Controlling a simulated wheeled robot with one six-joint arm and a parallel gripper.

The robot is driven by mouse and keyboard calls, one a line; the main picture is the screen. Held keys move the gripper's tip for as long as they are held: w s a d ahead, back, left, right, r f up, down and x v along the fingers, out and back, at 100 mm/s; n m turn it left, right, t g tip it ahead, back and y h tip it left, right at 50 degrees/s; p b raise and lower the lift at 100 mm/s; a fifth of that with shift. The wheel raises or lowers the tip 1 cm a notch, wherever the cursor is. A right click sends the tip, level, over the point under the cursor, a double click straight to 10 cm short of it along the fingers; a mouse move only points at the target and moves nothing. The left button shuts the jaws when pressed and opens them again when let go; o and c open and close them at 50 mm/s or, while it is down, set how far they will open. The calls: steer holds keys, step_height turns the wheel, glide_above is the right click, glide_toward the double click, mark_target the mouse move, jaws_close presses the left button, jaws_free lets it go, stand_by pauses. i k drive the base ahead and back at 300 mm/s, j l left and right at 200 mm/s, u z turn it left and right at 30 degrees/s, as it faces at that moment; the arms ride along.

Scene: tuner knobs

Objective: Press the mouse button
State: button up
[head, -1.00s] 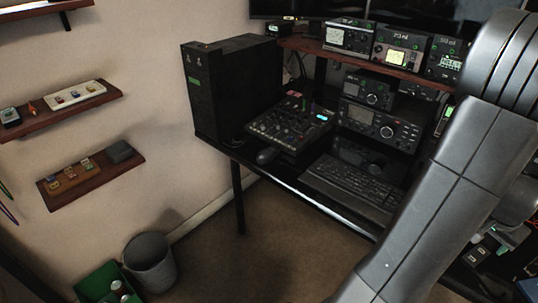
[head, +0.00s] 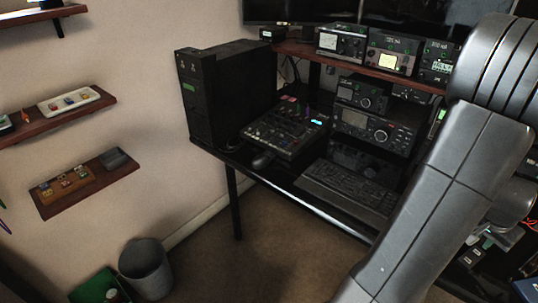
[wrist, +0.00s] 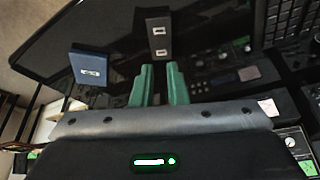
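The mouse (head: 262,160) is a small dark shape on the black desk (head: 276,184) in the head view. It lies near the front edge, left of the keyboard and in front of the mixer. Its buttons are too small to make out. My gripper (wrist: 159,70) shows in the wrist view with two green fingers standing apart and nothing between them. The mouse does not show in the wrist view.
The keyboard (head: 347,188) lies right of the mouse. A mixer (head: 285,133), a black tower (head: 228,88) and radios (head: 374,130) stand behind. In the wrist view, a blue box (wrist: 89,68) and a dark socketed box (wrist: 158,33) are near the fingers. A bin (head: 146,270) stands on the floor.

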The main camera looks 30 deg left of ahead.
mark_target(270, 154)
steer(key=i+j+u, duration=0.25)
steer(key=u, duration=0.2)
steer(key=i+j+u, duration=0.55)
steer(key=u, duration=0.3)
steer(key=i+l, duration=0.05)
steer(key=i, duration=0.05)
